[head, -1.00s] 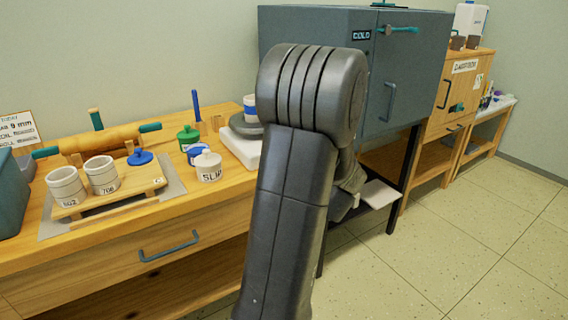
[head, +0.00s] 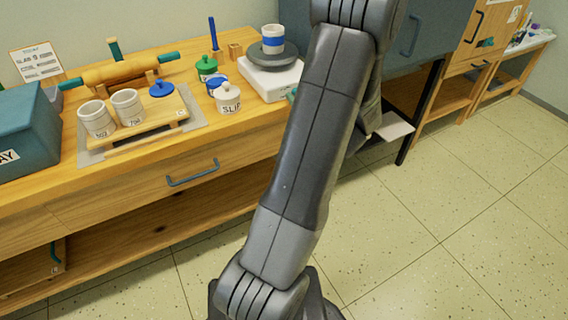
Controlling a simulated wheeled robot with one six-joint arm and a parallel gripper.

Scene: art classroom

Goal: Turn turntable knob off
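The turntable (head: 268,82) is a white box with a dark grey disc (head: 266,57) on top. It stands on the wooden bench at the back, just left of my arm. A white cup with a blue band (head: 271,40) sits on the disc. A small teal bit (head: 292,94) shows at the turntable's right side, partly hidden by my arm; I cannot tell its setting or whether it is the knob. My arm crosses the middle of the view. My gripper's fingers do not show; they are behind the arm or out of frame.
The wooden bench (head: 110,182) holds a slip jar (head: 229,98), a green-lidded jar (head: 207,67), a board with two cups (head: 127,106), a rolling pin (head: 120,69) and a teal box (head: 28,130). A grey kiln (head: 425,40) stands right. The floor (head: 450,220) is clear.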

